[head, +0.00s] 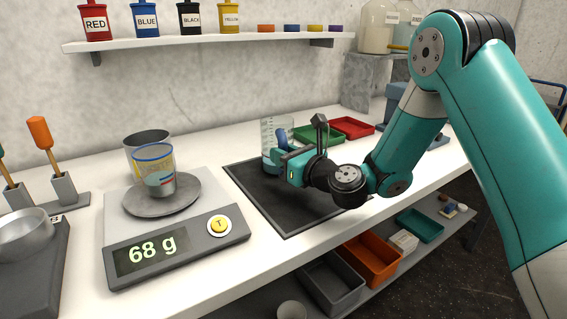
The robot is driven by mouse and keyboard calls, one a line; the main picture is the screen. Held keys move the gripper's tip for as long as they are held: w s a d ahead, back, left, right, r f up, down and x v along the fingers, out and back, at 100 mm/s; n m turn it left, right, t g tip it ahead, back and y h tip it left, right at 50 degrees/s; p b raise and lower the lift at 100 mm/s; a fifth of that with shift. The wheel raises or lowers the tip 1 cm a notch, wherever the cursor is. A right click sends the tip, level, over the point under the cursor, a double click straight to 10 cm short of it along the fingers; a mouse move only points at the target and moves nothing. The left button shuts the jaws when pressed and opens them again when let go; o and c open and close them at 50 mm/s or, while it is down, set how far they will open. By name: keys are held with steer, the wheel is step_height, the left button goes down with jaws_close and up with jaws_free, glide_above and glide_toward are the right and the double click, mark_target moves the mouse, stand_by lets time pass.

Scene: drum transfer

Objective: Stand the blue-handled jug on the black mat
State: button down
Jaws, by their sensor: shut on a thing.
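The jug (267,135) is clear, with graduation marks and a blue handle (283,138), and holds some bluish liquid. It appears upright at the far part of the black mat (300,211). My gripper (284,160) is shut on the jug at its handle side, in front of it. The gripper hides the jug's lower right part, so I cannot tell whether its base touches the mat.
A scale (180,246) reading 68 g stands left of the mat, with a cup (153,178) on its round plate. Green (318,134) and red (352,128) trays lie behind the mat. A shelf (200,41) with bottles hangs above. The mat's front is clear.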

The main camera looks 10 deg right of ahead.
steer(key=shift+f, duration=0.15)
steer(key=c, duration=1.4)
jaws_free()
steer(key=shift+f, duration=0.15)
steer(key=o, duration=0.4)
steer(key=shift+o, duration=0.2)
